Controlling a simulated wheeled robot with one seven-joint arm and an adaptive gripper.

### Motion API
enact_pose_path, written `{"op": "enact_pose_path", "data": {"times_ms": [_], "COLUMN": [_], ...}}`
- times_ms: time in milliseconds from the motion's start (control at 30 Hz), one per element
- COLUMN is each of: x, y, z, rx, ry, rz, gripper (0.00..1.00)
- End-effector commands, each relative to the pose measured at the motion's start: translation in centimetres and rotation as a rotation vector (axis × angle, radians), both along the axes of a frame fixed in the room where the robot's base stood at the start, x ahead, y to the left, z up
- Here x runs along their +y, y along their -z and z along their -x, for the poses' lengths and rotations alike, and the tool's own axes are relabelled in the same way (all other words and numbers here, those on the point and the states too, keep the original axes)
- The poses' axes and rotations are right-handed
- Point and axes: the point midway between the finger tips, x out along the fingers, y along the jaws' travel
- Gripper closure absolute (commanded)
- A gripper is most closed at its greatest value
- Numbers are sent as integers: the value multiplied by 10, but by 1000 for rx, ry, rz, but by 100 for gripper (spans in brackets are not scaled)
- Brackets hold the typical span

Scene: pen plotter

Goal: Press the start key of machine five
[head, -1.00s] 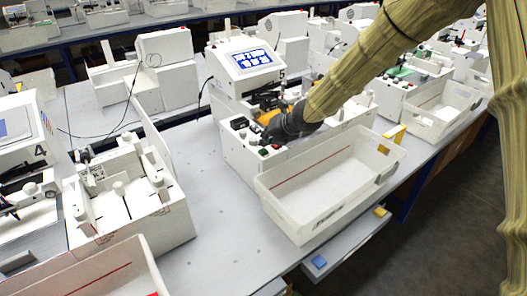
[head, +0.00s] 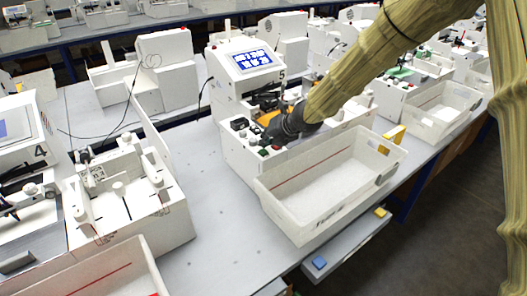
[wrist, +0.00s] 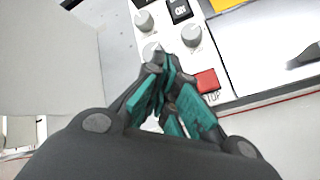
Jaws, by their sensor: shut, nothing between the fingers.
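Machine five (head: 228,75) is a white unit with a lit blue screen (head: 253,60) and a "5" beside it. Its control panel (head: 232,128) faces the bin. My gripper (head: 268,141) is at the right part of this panel, pointing down. In the wrist view the shut, empty fingers (wrist: 168,88) with teal pads are over the panel. A red STOP key (wrist: 207,81) is just right of the fingertips. I cannot make out a start key; the fingers hide part of the panel. I cannot tell whether the fingertips touch it.
Grey knobs (wrist: 192,36) and a black ON switch (wrist: 180,10) are close to the fingertips. A white bin (head: 330,190) stands in front of machine five. Machine four (head: 40,150) is at left. Bare table (head: 215,220) lies between them.

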Motion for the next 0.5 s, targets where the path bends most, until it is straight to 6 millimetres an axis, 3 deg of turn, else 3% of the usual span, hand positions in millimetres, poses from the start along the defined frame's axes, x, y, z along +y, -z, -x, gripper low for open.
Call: {"op": "enact_pose_path", "data": {"times_ms": [500], "x": [1], "y": [9], "z": [0], "rx": [0], "ry": [0], "rz": [0], "gripper": [100]}}
